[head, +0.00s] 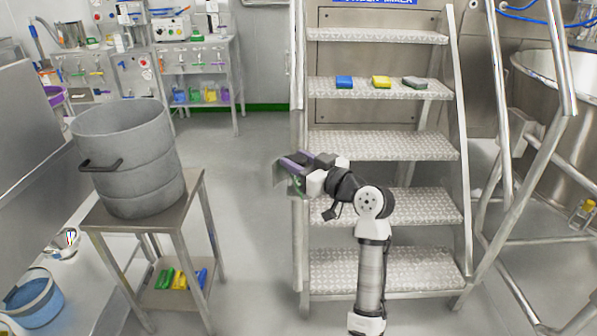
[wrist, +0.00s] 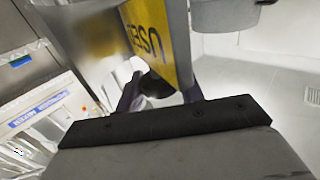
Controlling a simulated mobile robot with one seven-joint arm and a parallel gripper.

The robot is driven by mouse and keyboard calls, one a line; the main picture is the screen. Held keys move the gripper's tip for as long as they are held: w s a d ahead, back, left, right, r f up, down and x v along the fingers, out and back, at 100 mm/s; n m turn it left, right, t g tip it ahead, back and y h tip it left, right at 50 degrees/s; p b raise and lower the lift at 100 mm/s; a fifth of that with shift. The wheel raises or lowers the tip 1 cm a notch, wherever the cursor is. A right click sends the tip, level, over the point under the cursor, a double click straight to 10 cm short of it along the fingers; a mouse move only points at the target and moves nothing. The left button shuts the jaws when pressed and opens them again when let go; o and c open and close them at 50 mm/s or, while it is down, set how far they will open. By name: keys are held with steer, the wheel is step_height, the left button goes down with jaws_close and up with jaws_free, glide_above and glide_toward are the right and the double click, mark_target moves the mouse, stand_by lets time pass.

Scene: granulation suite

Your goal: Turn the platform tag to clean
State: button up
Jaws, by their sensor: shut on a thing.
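The platform tag shows in the wrist view as a yellow face (wrist: 160,38) with dark lettering, of which "USE" can be read; it is tilted and cut off by the top edge. My gripper (wrist: 162,92) has its dark purple fingers at the lower edge of this tag and is shut on it. In the head view my gripper (head: 294,162) is beside the left post of the steel steps (head: 380,146). A grey plate with a green part (head: 283,179) shows at its fingers. The hold itself is partly hidden.
A large grey drum (head: 130,165) stands on a steel table at left. A blue bucket (head: 33,300) is at lower left. The floor between table and steps is clear.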

steer(key=shift+f+n+g+y, duration=0.1)
steer(key=shift+n+g+y, duration=0.2)
steer(key=shift+g, duration=0.1)
steer(key=o, duration=1)
steer(key=b+v, duration=0.1)
steer(key=v, duration=1.2)
steer(key=shift+s+d, duration=0.3)
